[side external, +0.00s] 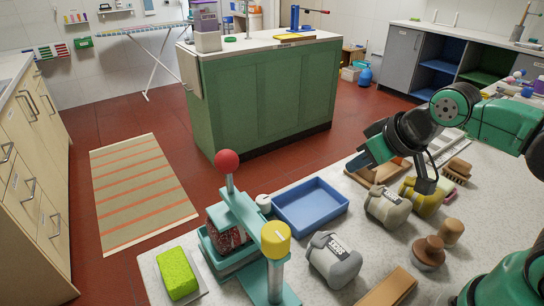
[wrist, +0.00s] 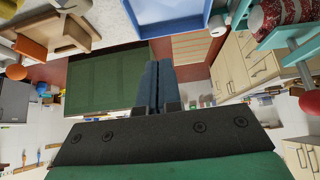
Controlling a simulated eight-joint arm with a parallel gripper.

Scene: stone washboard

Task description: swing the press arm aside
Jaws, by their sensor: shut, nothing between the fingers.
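The press has a teal press arm (side external: 246,212) that runs from a yellow-capped post (side external: 276,240) over a dark red speckled block (side external: 224,234). A red ball knob (side external: 227,161) stands upright on a stem at the arm's far end. In the wrist view the red knob (wrist: 310,102) and part of the teal arm (wrist: 299,54) show at the right edge. My gripper (side external: 362,163) is up and to the right of the press, beyond the blue tray, clear of it. In the wrist view my gripper's fingers (wrist: 155,82) are together with nothing between them.
A blue tray (side external: 310,206) lies right of the press. A bright green sponge (side external: 177,273) lies to its left. Open floor lies behind the counter, before a green island (side external: 262,100).

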